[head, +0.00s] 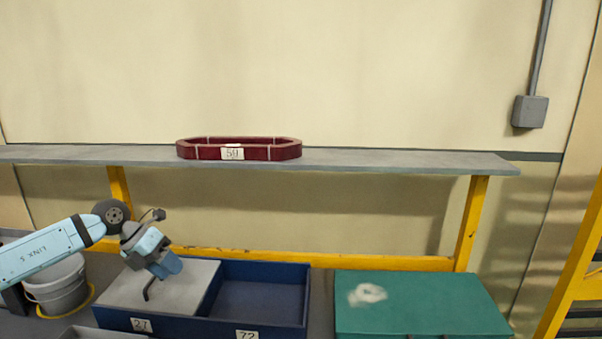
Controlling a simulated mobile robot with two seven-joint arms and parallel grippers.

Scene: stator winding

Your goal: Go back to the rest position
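My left gripper (148,289) hangs at the end of the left arm, which comes in from the left. It is above the grey covered part of the blue bin, on the left side of the view. A dark finger points down and I see nothing held in it. The fingers overlap from this side, so their gap does not show. My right gripper is not in view.
A dark red tray labelled 59 (204,152) stands on the grey shelf (400,161). Below are the blue bin (290,321), a green box (425,305) with a pale ring-like mark, and a grey bucket (58,291). A yellow frame (578,262) stands right.

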